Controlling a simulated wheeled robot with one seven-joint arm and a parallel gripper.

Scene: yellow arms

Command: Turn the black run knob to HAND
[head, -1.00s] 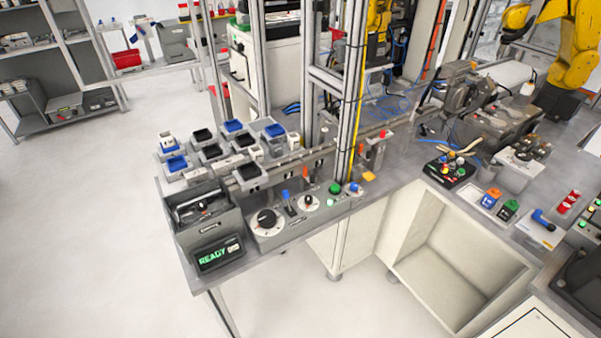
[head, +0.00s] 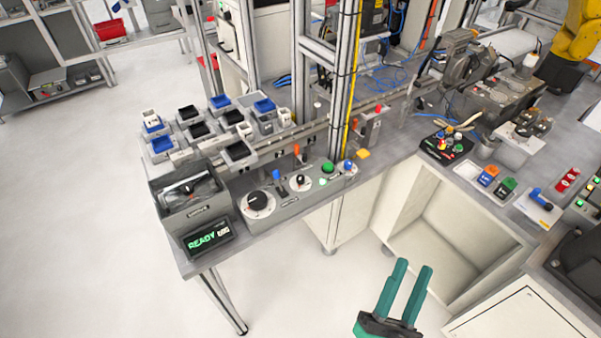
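A grey control panel sits along the front edge of the bench at the left of the head view. It carries a large black knob (head: 259,201) on a round white dial and a smaller black knob (head: 300,181) on a smaller white dial. The lettering is too small to read, so I cannot tell which is the run knob or where HAND lies. My gripper (head: 413,268) shows at the bottom, right of centre, with two teal fingers apart and nothing between them. It is well to the right of and below both knobs in the picture, apart from the panel.
A blue-topped lever (head: 277,181), a green button (head: 328,168) and a blue knob (head: 348,166) share the panel. A READY display (head: 208,238) and a grey bin (head: 190,208) stand left. A metal post (head: 344,85) rises behind. Floor in front is clear.

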